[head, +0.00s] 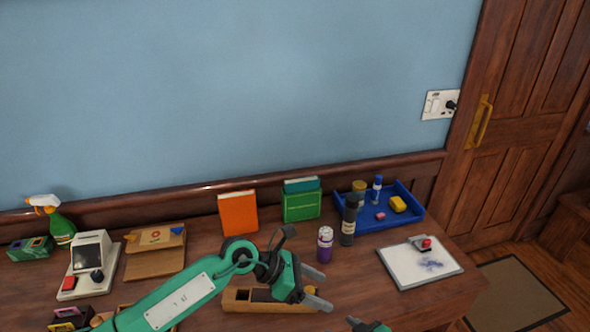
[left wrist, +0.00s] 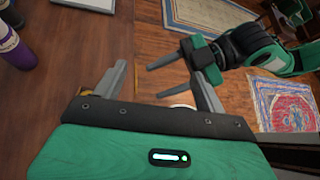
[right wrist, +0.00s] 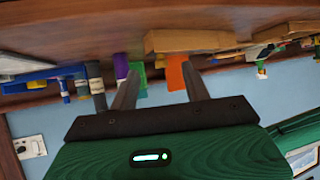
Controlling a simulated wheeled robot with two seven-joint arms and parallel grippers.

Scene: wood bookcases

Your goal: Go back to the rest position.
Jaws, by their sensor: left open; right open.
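My left gripper (head: 317,296) is over the front of the wooden desk (head: 365,290), its green arm reaching in from the left. In the left wrist view its two fingers (left wrist: 157,88) stand apart with nothing between them. My right gripper (head: 358,322) just enters the bottom edge of the head view. The left wrist view also shows it (left wrist: 158,80), with two spread fingers close to my left gripper. In the right wrist view its fingers (right wrist: 160,85) are apart and empty. That view is upside down.
A wooden tray (head: 235,299) is partly behind my left gripper. A purple bottle (head: 325,246) and a dark bottle (head: 348,222) stand beyond it. A blue tray (head: 408,215), a whiteboard (head: 400,268), an orange book (head: 238,213) and a white device (head: 90,255) are also on the desk.

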